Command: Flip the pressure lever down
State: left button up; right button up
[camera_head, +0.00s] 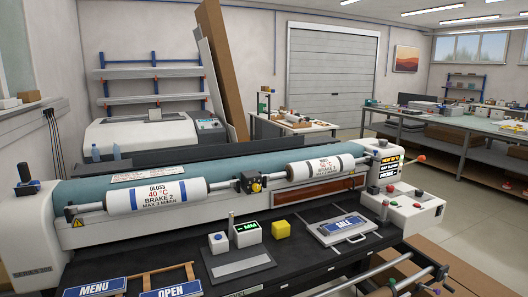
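The laminator (230,172) spans the view, a long white machine with a teal top roller. A small lever with a red ball knob (421,158) sticks out to the right from its right end housing, roughly level or slightly raised; it looks like the pressure lever, but its pivot is too small to make out. A dark handle (24,172) stands up on the left end housing. I cannot tell for certain which of these is the pressure lever. Neither of my grippers is in view.
Two printed white rolls (155,196) lie along the laminator's front. A control box (407,208) sits at right. The floor (455,200) beyond the right end is clear.

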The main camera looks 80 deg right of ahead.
aim_at(421, 158)
jog(key=z, duration=3.65)
jog(key=i+l+u, duration=0.2)
jog(key=i+l, duration=0.15)
jog(key=i, duration=0.3)
jog(key=i+l+u, duration=0.25)
jog(key=i+l, duration=0.2)
jog(key=i, duration=0.15)
jog(key=i+l+u, duration=0.2)
jog(key=i+l, duration=0.35)
jog(key=i+l+u, duration=0.2)
jog(key=i+l, duration=0.35)
jog(key=i+l+u, duration=0.2)
jog(key=i+l, duration=0.25)
jog(key=l, duration=0.35)
